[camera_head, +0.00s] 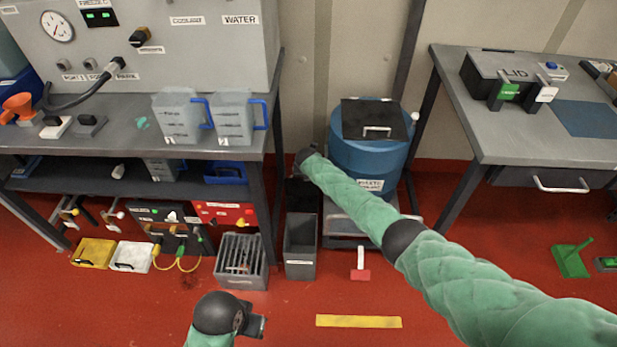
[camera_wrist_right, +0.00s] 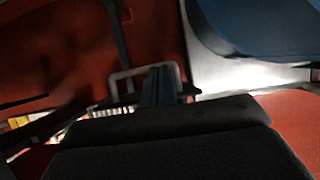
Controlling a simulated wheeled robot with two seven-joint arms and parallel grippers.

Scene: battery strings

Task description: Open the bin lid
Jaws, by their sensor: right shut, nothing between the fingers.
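A narrow dark grey bin (camera_head: 300,262) stands on the floor beneath the gap between the benches. Its top looks open, and a dark panel (camera_head: 297,192), probably its lid, stands upright behind the opening. My right arm reaches over to this panel, and its wrist end hides part of it. In the right wrist view my right gripper (camera_wrist_right: 163,84) is shut and empty, close to a pale bracket-shaped handle (camera_wrist_right: 126,74). I cannot tell whether they touch. My left gripper (camera_head: 257,326) is low in the head view, in front of the bin and apart from it; its jaws are unclear.
A blue drum (camera_head: 362,158) with a black lid (camera_head: 372,118) stands right of the bin, and a slatted grey crate (camera_head: 241,264) stands left. Benches (camera_head: 455,100) flank them.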

